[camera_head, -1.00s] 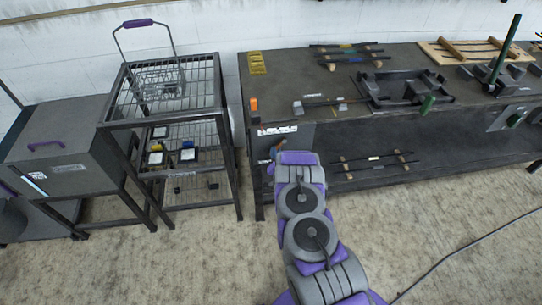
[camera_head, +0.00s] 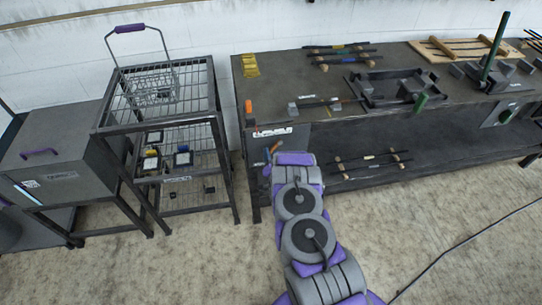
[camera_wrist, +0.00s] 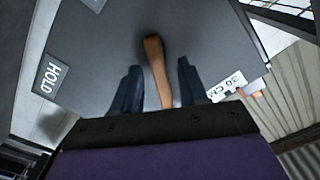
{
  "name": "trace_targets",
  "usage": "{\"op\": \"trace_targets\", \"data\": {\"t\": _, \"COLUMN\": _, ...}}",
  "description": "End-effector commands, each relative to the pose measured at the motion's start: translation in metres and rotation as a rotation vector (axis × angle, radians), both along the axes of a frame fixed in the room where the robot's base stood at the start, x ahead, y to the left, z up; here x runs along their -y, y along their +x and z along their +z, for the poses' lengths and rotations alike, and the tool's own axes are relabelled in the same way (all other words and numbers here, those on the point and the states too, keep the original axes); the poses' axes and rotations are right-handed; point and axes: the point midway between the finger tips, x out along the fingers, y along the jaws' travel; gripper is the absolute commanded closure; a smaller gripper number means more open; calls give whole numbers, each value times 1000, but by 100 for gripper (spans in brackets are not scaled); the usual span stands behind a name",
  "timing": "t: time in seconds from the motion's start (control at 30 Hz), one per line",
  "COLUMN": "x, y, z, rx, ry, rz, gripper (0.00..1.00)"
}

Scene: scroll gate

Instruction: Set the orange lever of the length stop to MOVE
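The orange lever (camera_wrist: 154,65) stands out from a grey panel (camera_wrist: 95,60) in the wrist view. The panel carries a HOLD label (camera_wrist: 50,77) at the left and a 20 CM label (camera_wrist: 227,86) at the right; no MOVE label is readable. My gripper (camera_wrist: 158,78) is open, with one dark finger on each side of the lever. Gaps show between the lever and both fingers. The lever's lower end is hidden behind my gripper body. In the head view, a small orange piece, seemingly the lever (camera_head: 276,147), shows at my arm's end near the bench's front left corner.
The long dark workbench (camera_head: 300,80) carries bars, a black frame (camera_head: 395,88) and a green post (camera_head: 497,48). An orange block (camera_head: 248,106) sits at its left corner. A wire rack (camera_head: 165,130) and a grey box (camera_head: 60,150) stand left. The near floor is open, with a cable at right.

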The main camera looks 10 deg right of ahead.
Motion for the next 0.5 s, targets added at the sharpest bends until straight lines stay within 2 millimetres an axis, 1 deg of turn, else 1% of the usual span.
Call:
{"op": "trace_targets", "data": {"t": 0.17, "x": 0, "y": 0, "z": 0, "rx": 1, "ry": 0, "rz": -1, "gripper": 57}}
{"op": "trace_targets", "data": {"t": 0.27, "x": 0, "y": -4, "z": 1, "rx": 0, "ry": 0, "rz": -1, "gripper": 57}}
{"op": "trace_targets", "data": {"t": 0.37, "x": 0, "y": -14, "z": 0, "rx": -3, "ry": 1, "rz": 0, "gripper": 57}}
{"op": "trace_targets", "data": {"t": 0.5, "x": 0, "y": -37, "z": 2, "rx": -2, "ry": 0, "rz": -3, "gripper": 57}}
